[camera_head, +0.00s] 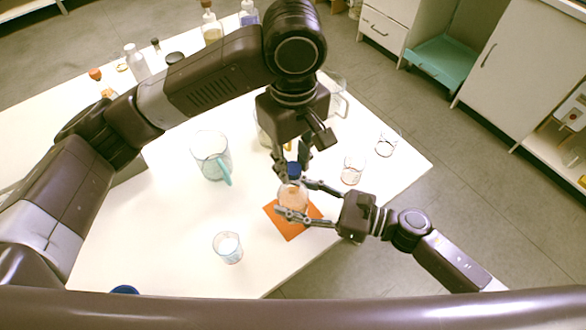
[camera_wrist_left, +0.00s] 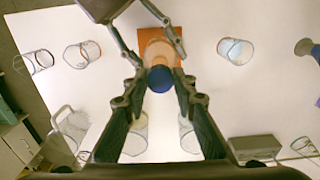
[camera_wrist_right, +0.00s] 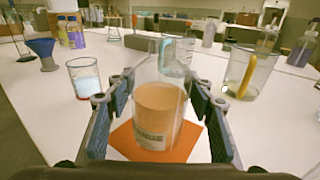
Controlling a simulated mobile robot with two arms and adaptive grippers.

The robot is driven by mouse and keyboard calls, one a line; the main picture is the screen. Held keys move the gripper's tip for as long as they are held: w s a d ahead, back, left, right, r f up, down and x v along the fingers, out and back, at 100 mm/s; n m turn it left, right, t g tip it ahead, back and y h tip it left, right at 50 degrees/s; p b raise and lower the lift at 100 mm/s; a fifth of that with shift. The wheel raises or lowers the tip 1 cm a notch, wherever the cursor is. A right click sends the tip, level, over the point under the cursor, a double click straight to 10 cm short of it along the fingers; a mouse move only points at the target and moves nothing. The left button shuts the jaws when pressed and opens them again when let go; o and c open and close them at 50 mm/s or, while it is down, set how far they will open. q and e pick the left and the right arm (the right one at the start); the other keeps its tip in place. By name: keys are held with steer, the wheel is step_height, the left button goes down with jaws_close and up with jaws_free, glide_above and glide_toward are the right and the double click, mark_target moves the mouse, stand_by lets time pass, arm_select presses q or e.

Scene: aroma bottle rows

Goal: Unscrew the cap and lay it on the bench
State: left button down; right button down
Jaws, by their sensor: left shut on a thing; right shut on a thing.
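A clear bottle with orange liquid (camera_head: 293,200) stands upright on an orange mat (camera_head: 291,232) near the bench's front; it also shows in the right wrist view (camera_wrist_right: 158,112). My right gripper (camera_head: 294,196) is shut around its body from the side. My left gripper (camera_head: 291,165) points down above the bottle, shut on the blue cap (camera_head: 294,170). The cap shows between its fingertips in the left wrist view (camera_wrist_left: 160,78). In the right wrist view the bottle's top shows no cap and no left fingers, so the cap appears clear of the neck.
A pitcher with a teal handle (camera_head: 212,157) and a small beaker (camera_head: 228,248) stand left of the mat. Two glass beakers (camera_head: 352,171) (camera_head: 386,145) stand to the right. White bench surface is free between the pitcher and the small beaker.

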steer(key=c, duration=0.9)
jaws_free()
steer(key=shift+o, duration=0.2)
